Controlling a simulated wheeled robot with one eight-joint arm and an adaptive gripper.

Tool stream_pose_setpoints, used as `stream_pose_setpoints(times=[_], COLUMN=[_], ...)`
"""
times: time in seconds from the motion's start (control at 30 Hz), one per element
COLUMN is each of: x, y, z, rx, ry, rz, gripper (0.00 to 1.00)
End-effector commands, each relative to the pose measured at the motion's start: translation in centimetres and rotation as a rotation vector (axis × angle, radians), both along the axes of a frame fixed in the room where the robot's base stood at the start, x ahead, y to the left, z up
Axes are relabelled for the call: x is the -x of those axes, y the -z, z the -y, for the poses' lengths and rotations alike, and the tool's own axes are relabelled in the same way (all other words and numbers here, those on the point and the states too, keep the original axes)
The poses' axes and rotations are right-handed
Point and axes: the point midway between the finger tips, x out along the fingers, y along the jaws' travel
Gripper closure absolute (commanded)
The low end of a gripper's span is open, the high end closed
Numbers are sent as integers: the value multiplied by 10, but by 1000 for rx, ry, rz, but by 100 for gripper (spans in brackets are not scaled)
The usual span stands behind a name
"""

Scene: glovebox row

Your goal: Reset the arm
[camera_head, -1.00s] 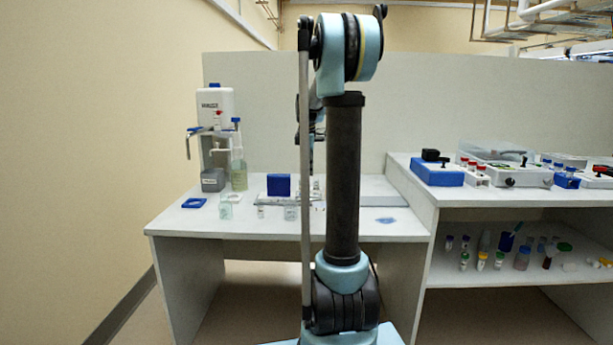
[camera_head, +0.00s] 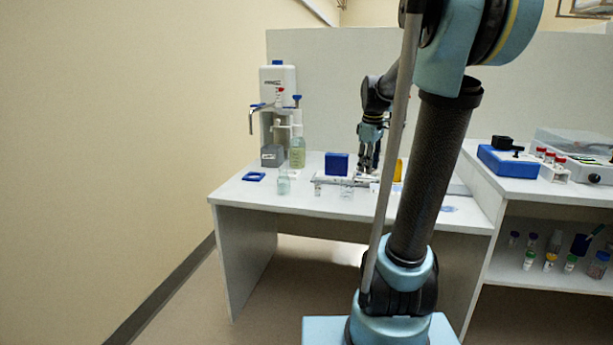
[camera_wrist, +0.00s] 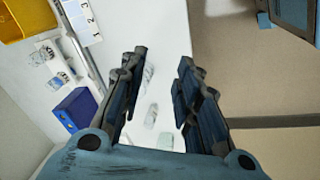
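My gripper (camera_head: 369,160) hangs over the low white bench (camera_head: 240,190), at the right of a blue block (camera_head: 337,164). The wrist view shows my gripper (camera_wrist: 160,95) with its two dark fingers apart and nothing held between them. Several clear glass vessels stand on the bench beyond the gap between the fingers. The blue block also shows in the wrist view (camera_wrist: 76,110), left of the fingers. My arm hides part of the bench's right side in the head view.
A white dispenser (camera_head: 278,85) and a bottle of yellowish liquid (camera_head: 297,150) stand at the bench's back left. A yellow container (camera_wrist: 28,18) lies at the wrist view's upper left. A higher bench at right holds a blue device (camera_head: 512,163). The floor in front is clear.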

Motion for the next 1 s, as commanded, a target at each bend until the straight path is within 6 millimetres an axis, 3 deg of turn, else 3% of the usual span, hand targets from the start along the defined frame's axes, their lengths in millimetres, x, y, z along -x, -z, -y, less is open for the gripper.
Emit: stream_pose_setpoints(times=[0.1,0.37,0.6,0.8,1.0], x=[38,114,178,225,258], y=[10,41,81,120,153], z=[-5,-14,-20,-24,-27], rx=[-21,-68,-112,-148,-176], ry=[94,307,503,666,791], rz=[4,10,16,19,20], gripper=[70,70,70,70,70])
